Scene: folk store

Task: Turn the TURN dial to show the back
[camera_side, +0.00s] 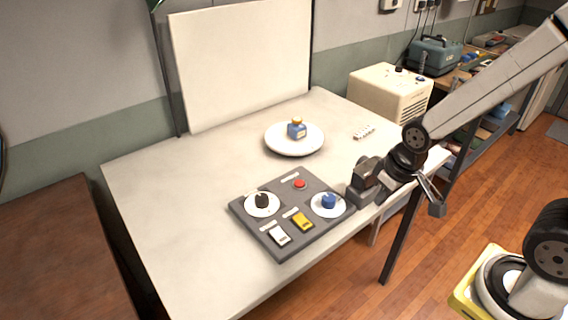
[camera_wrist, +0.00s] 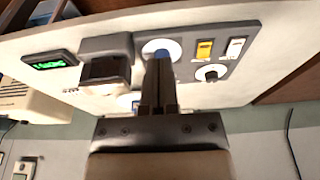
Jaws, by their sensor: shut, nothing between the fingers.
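A dark panel (camera_side: 290,238) lies on the table. It has a blue knob (camera_side: 329,200) on a white disc at right and a black knob (camera_side: 262,200) on a white disc at left. Its labels are too small to read. In the wrist view, my gripper (camera_wrist: 159,76) is shut and empty. Its fingers overlap the blue knob (camera_wrist: 161,52); contact cannot be told. In the side view its fingertips are hard to make out.
The panel also has a red button (camera_side: 300,184), a yellow switch (camera_side: 302,221) and a white switch (camera_side: 279,235). A dark block (camera_wrist: 105,48) and a green-lit display (camera_wrist: 48,65) stand beside it. A white board (camera_side: 242,62) stands behind. The table's left side is clear.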

